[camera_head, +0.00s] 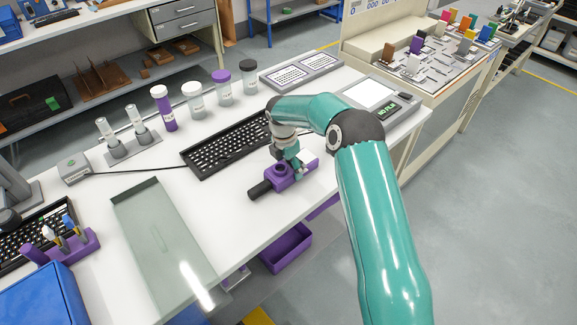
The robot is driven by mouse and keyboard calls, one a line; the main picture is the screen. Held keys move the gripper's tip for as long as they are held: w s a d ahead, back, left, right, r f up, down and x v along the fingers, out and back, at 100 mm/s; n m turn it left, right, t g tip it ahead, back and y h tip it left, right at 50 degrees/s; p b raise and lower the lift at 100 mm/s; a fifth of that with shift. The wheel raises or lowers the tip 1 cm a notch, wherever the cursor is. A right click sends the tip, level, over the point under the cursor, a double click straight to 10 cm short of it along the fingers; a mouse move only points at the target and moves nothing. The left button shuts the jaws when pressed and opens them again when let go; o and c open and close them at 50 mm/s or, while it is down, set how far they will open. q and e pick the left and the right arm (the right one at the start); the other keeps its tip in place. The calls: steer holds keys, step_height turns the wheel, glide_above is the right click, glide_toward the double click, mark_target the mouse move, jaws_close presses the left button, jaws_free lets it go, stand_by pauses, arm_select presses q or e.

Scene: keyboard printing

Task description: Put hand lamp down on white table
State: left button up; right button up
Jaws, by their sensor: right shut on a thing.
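The hand lamp (262,189) has a dark cylindrical end and a purple body. It lies level at the white table (215,218), near the front edge. I cannot tell whether it touches the tabletop or is just above it. My right gripper (287,168) comes down on the purple part from above and is shut on it. The gripper's fingers partly hide the lamp body. My left gripper is not in view.
A black keyboard (228,144) lies just behind the lamp. A glass-like plate (163,245) lies to the left. Several capped jars (193,101) stand at the back. A scale (372,97) stands at the right end. A purple bin (286,248) is below the front edge.

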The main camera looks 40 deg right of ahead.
mark_target(285, 163)
steer(key=o, duration=1.4)
steer(key=shift+c, duration=0.2)
steer(key=r, duration=0.4)
steer(key=a+r, duration=0.1)
steer(key=r, duration=0.3)
steer(key=r+b, duration=0.1)
steer(key=r, duration=0.3)
steer(key=shift+w+a, duration=0.1)
steer(key=shift+a, duration=0.1)
